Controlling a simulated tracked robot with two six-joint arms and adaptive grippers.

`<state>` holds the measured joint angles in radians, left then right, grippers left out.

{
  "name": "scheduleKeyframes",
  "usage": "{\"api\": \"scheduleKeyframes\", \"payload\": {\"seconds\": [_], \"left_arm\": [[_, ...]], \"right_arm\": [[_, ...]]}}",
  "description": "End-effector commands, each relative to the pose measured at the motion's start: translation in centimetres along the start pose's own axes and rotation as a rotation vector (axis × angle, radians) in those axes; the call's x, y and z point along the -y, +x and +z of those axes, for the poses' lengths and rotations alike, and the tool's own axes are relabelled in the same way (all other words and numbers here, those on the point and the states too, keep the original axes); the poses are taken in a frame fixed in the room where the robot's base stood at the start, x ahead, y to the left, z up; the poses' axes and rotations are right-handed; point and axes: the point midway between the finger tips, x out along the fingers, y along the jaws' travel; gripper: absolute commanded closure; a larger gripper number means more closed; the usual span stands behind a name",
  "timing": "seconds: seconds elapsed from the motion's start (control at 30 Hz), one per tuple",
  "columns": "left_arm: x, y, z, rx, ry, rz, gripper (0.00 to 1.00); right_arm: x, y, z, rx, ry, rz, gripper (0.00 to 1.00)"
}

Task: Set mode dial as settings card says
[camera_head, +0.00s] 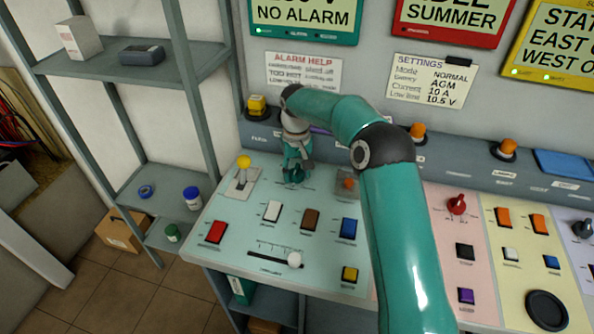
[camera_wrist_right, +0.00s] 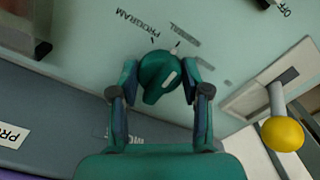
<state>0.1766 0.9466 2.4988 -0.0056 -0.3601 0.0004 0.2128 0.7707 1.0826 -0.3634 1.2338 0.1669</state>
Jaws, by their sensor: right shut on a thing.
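The green mode dial (camera_wrist_right: 158,78) is on the pale green panel, with a white mark on its knob. Its surrounding lettering is inverted in the wrist view; PROGRAM is legible, other labels are faint or partly hidden. My right gripper (camera_wrist_right: 160,78) has a finger on each side of the dial and is shut on it. In the head view my right gripper (camera_head: 296,172) reaches down to the panel and mostly hides the dial. The settings card (camera_head: 432,81) on the wall lists Mode NORMAL, AGM, 10 A and 10.5 V. My left gripper is out of view.
A yellow-knobbed lever (camera_head: 243,163) stands left of the dial; it also shows in the wrist view (camera_wrist_right: 282,134). Several rocker switches and a slider (camera_head: 294,259) lie nearer. A raised ledge runs behind.

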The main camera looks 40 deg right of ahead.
Motion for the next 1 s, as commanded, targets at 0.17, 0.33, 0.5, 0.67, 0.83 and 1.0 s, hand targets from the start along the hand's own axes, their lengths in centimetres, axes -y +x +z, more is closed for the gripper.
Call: {"api": "scheduleKeyframes", "payload": {"seconds": [0.17, 0.33, 0.5, 0.67, 0.83, 1.0], "left_arm": [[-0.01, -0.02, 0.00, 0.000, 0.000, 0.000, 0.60], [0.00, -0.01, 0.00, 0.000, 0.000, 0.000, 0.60], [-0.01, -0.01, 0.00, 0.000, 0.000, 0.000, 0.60], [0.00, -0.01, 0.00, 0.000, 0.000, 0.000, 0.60], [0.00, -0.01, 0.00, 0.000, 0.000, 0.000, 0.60], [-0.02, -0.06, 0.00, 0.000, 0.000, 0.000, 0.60]], "right_arm": [[0.00, -0.14, -0.13, -0.006, 0.009, 0.000, 0.88], [0.01, -0.15, -0.14, -0.006, 0.008, 0.000, 0.88], [0.03, -0.15, -0.14, -0.006, 0.008, 0.000, 0.38], [0.04, -0.09, -0.08, -0.003, 0.007, 0.000, 0.28], [0.04, -0.05, -0.05, -0.002, 0.007, 0.000, 0.28], [0.06, -0.74, -0.12, -0.004, 0.007, -0.001, 0.28]]}}
